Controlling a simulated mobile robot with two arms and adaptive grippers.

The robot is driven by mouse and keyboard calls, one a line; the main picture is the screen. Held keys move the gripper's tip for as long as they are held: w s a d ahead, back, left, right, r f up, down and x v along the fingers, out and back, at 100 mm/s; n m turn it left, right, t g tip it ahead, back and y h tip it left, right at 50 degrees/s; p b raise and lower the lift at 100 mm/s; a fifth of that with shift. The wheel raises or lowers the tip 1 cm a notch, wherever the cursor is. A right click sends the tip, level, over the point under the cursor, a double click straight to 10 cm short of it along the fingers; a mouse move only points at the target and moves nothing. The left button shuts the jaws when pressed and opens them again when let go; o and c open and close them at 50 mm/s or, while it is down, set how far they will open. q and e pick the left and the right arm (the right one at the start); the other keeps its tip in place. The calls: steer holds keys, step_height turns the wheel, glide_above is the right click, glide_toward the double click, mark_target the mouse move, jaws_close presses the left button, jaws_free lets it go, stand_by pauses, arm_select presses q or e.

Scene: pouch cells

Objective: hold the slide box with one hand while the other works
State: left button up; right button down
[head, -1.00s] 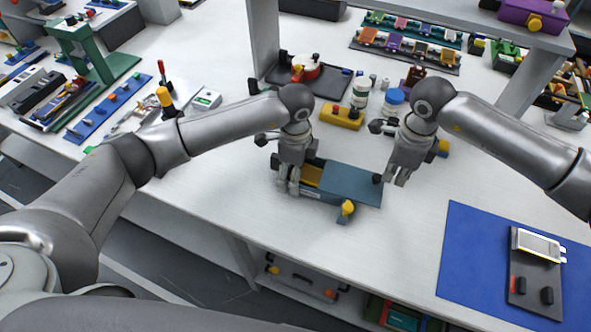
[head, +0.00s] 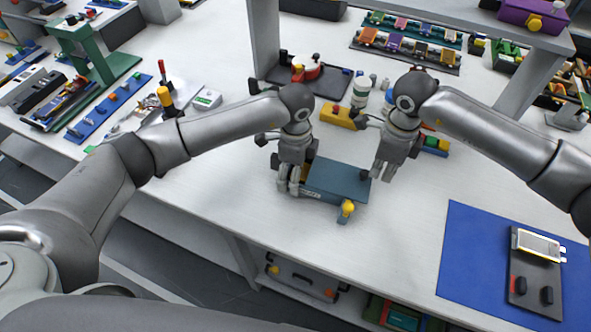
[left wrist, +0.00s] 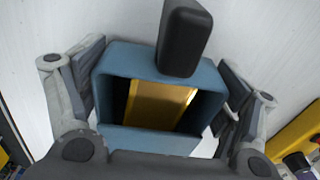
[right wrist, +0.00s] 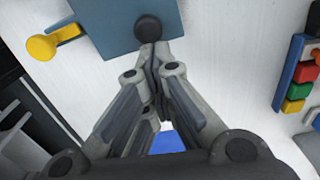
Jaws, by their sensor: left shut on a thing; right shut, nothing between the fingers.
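The blue-grey slide box (head: 318,194) sits on the white table in the middle of the head view. My left gripper (head: 288,187) is shut around its left end; in the left wrist view its fingers flank the box walls (left wrist: 112,100). A yellow piece (left wrist: 160,104) shows inside the open part. The flat lid (head: 338,178) covers the right part of the box. My right gripper (head: 383,176) is shut and empty at the lid's right end. In the right wrist view its closed tips (right wrist: 156,58) are right by the lid's black knob (right wrist: 148,28), apparently touching it.
A yellow knob (head: 347,207) sticks out from the box's front side. A blue mat (head: 465,260) lies at right. The table in front of the box is clear.

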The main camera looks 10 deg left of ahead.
mark_target(361, 173)
steer(key=shift+s+f, duration=0.25)
steer(key=shift+f, duration=0.4)
steer(key=shift+w+a, duration=0.1)
steer(key=shift+a, duration=0.95)
steer(key=shift+w+a, duration=0.1)
steer(key=shift+a, duration=1.15)
steer(key=shift+w+d+r, duration=0.15)
steer(key=shift+w+r, duration=0.05)
steer(key=shift+r, duration=0.4)
steer(key=shift+w+d+r, duration=0.1)
steer(key=shift+w+r, duration=0.05)
steer(key=shift+r, duration=0.45)
steer(key=shift+d+r, duration=0.2)
steer(key=shift+r, duration=0.8)
steer(key=shift+d+r, duration=0.2)
steer(key=shift+r, duration=0.75)
steer(key=shift+s, duration=0.1)
